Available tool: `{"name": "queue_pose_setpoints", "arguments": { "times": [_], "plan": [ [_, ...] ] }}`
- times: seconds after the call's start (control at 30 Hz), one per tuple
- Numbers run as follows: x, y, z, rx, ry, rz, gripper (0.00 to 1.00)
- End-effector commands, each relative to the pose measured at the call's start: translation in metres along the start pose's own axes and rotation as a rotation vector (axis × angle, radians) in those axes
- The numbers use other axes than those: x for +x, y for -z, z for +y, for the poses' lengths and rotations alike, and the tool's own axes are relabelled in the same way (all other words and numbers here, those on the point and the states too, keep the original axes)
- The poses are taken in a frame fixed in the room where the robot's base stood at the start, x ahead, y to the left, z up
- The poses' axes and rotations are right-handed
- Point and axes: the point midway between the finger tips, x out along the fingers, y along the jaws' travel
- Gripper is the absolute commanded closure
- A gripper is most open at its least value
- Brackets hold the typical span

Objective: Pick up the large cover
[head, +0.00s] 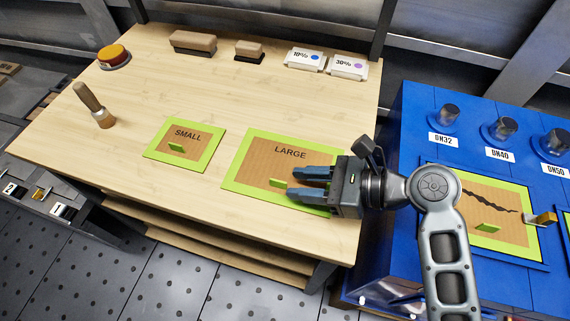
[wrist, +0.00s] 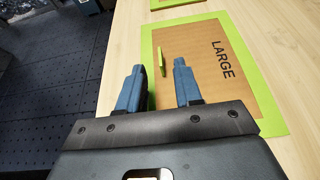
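The large cover (head: 250,160) is a brown panel with a bright green border and the word LARGE. It lies flat on the wooden table and also shows in the wrist view (wrist: 235,95). A small green upright handle (head: 277,183) stands on it; in the wrist view the handle (wrist: 161,62) is just ahead of the fingertips, between their lines. My gripper (head: 290,185) is open, low over the cover's right part, its two blue fingers apart. Part of the cover is hidden under my gripper.
A small cover (head: 185,135) marked SMALL lies to the left on the table (head: 130,165). A blue unit (head: 410,120) with a cracked panel (head: 485,210) stands right.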

Motion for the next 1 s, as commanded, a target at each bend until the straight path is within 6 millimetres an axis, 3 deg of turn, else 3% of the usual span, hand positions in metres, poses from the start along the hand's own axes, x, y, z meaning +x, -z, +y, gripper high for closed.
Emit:
{"name": "queue_pose_setpoints", "arguments": {
  "times": [0.23, 0.57, 0.9, 1.0],
  "plan": [
    [0.034, -0.001, -0.001, 0.0, -0.001, 0.0, 0.66],
    [0.04, -0.001, -0.001, -0.001, 0.0, 0.0, 0.67],
    [0.04, -0.001, -0.001, -0.001, 0.0, 0.0, 0.99],
    [0.04, -0.001, -0.001, -0.001, 0.0, 0.0, 1.0]
  ]
}}
